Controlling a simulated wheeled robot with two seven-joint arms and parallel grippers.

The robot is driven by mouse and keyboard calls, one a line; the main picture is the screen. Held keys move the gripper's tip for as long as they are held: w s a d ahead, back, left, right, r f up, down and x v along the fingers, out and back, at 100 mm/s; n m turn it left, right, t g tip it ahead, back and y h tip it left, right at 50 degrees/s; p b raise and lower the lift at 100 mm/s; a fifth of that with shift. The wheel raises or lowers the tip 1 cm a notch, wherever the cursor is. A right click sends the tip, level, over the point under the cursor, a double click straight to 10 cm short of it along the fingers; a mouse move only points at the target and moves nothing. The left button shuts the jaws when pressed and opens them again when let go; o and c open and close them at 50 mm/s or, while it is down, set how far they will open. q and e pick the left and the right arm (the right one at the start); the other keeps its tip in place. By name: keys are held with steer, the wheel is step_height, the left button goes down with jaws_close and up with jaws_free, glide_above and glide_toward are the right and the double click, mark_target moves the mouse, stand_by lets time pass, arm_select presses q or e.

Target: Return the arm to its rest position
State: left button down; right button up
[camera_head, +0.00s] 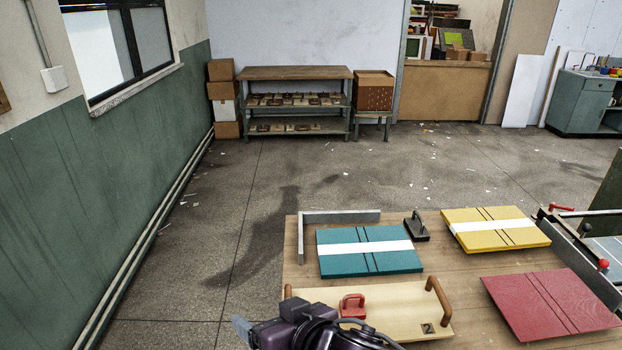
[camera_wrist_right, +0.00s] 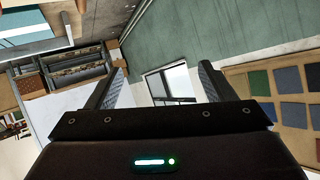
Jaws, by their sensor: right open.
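My right gripper (camera_head: 243,330) shows at the bottom of the head view, dark, at the near left corner of the wooden table (camera_head: 440,262). It is beside the pale wooden board (camera_head: 400,297) and partly in front of it. In the right wrist view my right gripper (camera_wrist_right: 160,72) has its two fingers wide apart with nothing between them. Beyond the fingers that view shows the green wall, the window and the shelf, tilted. My left gripper is in neither view.
The table bears teal (camera_head: 345,262), yellow (camera_head: 490,236) and red (camera_head: 550,305) panels, a metal corner fence (camera_head: 345,217), a black-handled block (camera_head: 416,229) and a red-handled piece (camera_head: 353,306). A railed frame (camera_head: 585,270) stands at right. Floor left of the table is clear.

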steer(key=s+d+f+m+g+h, duration=0.1)
steer(key=s+d+f+g+h, duration=0.15)
steer(key=d+f, duration=0.4)
steer(key=s+d+f+m+g+h, duration=0.1)
steer(key=s+d+f+h, duration=0.25)
steer(key=d, duration=0.65)
steer(key=s+d+f+m+g+h, duration=0.1)
steer(key=s+d+f+g+h, duration=0.1)
steer(key=s+d+f, duration=0.5)
step_height(320, 180, down, 30)
steer(key=d+f+g, duration=0.1)
steer(key=d+g, duration=0.1)
steer(key=s+d+f, duration=0.2)
steer(key=s+f, duration=0.8)
steer(key=f, duration=0.1)
steer(key=shift+g, duration=0.45)
steer(key=s+f, duration=0.1)
steer(key=s, duration=0.2)
steer(key=s+d+f, duration=0.1)
steer(key=s+f, duration=0.1)
steer(key=s, duration=0.1)
steer(key=s+f, duration=0.2)
steer(key=s, duration=0.1)
steer(key=shift+s+d+f, duration=0.1)
steer(key=shift+s+d, duration=0.15)
steer(key=shift+d, duration=0.15)
steer(key=shift+c, duration=0.4)
